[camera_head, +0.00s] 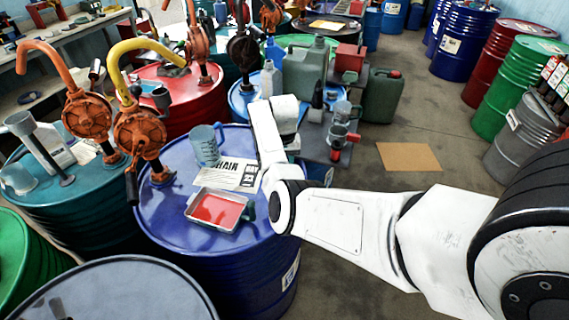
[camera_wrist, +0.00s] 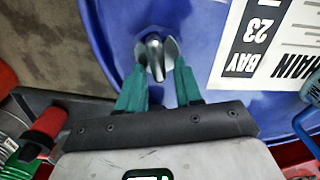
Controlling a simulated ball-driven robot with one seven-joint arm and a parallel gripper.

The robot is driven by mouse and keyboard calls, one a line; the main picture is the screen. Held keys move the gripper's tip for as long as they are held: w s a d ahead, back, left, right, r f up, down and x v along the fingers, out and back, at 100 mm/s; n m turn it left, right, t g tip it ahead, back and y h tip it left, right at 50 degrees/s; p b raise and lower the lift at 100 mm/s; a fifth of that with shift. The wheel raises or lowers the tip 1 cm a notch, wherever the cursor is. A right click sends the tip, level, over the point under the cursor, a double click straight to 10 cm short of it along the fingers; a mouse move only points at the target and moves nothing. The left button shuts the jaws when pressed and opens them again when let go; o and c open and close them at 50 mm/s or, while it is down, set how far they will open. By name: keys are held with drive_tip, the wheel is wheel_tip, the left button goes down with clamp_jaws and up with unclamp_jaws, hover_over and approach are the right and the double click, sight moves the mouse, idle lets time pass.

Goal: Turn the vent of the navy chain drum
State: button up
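The navy chain drum (camera_head: 165,208) stands in front of me in the head view. Its blue lid (camera_wrist: 205,20) fills much of the wrist view. The vent (camera_wrist: 155,52), a small silvery wing-shaped fitting, sits on the lid near the drum's edge. My gripper (camera_wrist: 160,66) has its two teal fingers apart, with the vent between and just beyond their tips. I cannot tell whether the fingers touch it. In the head view my own arm hides the vent and the fingers.
A label sheet (camera_head: 236,176) reading CHAIN, a blue-grey mug (camera_head: 205,145) and a tray with a red inside (camera_head: 216,211) lie on the lid. An orange-brown hand pump (camera_head: 140,132) stands at the lid's left.

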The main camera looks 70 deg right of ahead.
drive_tip(key=shift+o, duration=0.5)
drive_tip(key=shift+f, duration=0.1)
wheel_tip(320, 180, up, 11)
drive_tip(key=b, duration=0.1)
drive_tip(key=shift+b, duration=0.35)
drive_tip(key=shift+s+f, duration=0.1)
drive_tip(key=shift+f, duration=0.05)
